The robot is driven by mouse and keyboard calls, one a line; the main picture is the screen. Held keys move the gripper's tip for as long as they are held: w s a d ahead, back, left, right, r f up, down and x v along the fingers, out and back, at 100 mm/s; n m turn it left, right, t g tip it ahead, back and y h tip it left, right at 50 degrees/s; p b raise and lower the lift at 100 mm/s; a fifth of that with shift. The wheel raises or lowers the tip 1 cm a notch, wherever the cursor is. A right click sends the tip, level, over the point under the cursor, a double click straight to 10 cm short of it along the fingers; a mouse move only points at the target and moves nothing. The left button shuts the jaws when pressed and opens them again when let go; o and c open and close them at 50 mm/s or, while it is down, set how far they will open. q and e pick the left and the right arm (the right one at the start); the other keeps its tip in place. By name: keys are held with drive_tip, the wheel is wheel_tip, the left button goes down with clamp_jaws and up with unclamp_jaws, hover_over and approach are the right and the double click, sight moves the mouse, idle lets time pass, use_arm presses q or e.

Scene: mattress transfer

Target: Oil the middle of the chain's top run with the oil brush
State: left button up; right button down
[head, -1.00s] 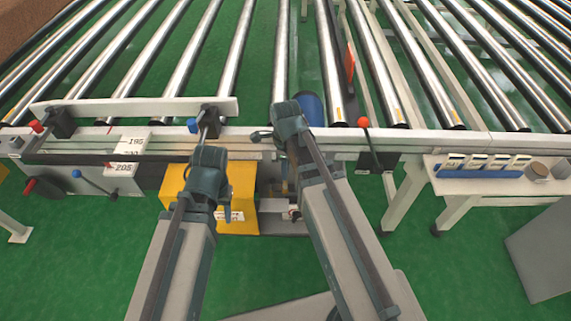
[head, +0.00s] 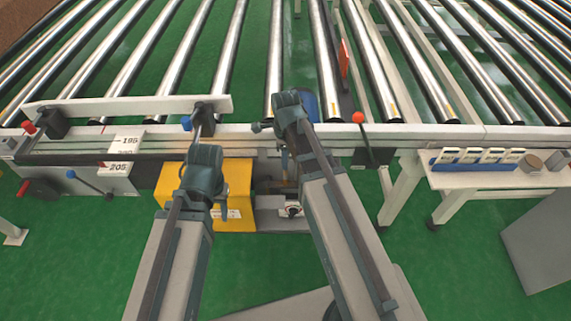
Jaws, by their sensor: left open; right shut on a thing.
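My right gripper (head: 284,118) is over the conveyor's front rail, in the middle of the view. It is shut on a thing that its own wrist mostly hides. A thin bluish piece (head: 285,160) shows just below it; I cannot tell whether this is the oil brush. My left gripper (head: 208,165) is to the left, in front of the rail and above the yellow box, open; its fingers are mostly hidden. The chain cannot be made out; the dark gap between the yellow box (head: 238,185) and my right arm is partly covered.
The roller conveyor's front rail (head: 430,134) runs across the view. A red-knobbed lever (head: 359,118) stands right of my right gripper. A white side table (head: 500,180) with blue-framed items (head: 478,158) and round tins (head: 532,162) is at right.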

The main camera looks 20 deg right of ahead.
drive_tip(key=shift+w+d, duration=0.45)
drive_tip(key=shift+d, duration=0.4)
drive_tip(key=shift+s, duration=0.1)
drive_tip(key=s, duration=0.1)
drive_tip(key=s+a, duration=0.1)
drive_tip(key=s, duration=0.1)
drive_tip(key=shift+s, duration=0.3)
